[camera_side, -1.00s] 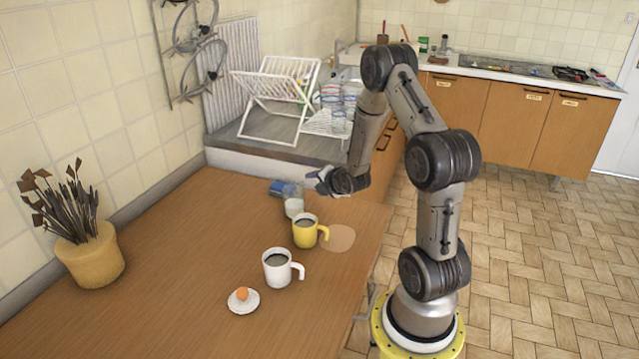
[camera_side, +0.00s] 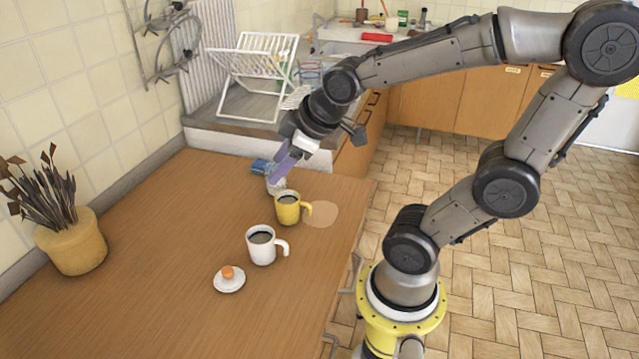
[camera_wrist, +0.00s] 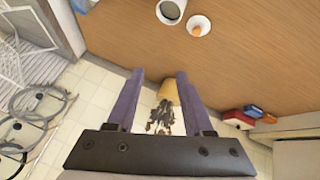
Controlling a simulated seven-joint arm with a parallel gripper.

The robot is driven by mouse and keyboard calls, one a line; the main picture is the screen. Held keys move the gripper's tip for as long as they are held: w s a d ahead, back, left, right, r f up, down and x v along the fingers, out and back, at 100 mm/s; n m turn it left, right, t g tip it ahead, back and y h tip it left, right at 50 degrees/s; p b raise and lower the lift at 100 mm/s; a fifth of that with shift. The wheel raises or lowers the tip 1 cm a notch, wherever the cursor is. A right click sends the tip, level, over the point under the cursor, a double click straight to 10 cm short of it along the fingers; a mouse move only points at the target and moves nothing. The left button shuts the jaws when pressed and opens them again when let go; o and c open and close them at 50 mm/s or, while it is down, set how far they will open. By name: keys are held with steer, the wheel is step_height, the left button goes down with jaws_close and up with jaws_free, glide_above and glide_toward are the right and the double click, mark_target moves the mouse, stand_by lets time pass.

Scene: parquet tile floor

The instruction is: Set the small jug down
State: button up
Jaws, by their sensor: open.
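A small pale vessel, likely the small jug (camera_side: 276,188), stands on the wooden table behind the yellow mug (camera_side: 288,208), partly hidden by my gripper. My gripper (camera_side: 279,174) is tilted down just above it in the side view, and I cannot tell whether they touch. In the wrist view my gripper (camera_wrist: 155,75) has its two purple fingers apart with nothing between them. The jug does not show in the wrist view. A pale round mat (camera_side: 322,214) lies bare on the table to the right of the yellow mug.
A white mug (camera_side: 262,247) and an egg on a saucer (camera_side: 229,281) stand nearer the front. A blue item (camera_side: 261,166) lies behind the jug. A potted plant (camera_side: 77,243) stands at left, a dish rack (camera_side: 252,78) at the back. The table's left middle is clear.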

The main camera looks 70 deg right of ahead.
steer(key=s+a+m+g+y, duration=0.1)
steer(key=s+a+m, duration=0.2)
steer(key=s, duration=0.6)
steer(key=shift+s+a+r+y, duration=0.25)
steer(key=shift+a+r, duration=0.2)
steer(key=shift+a, duration=0.75)
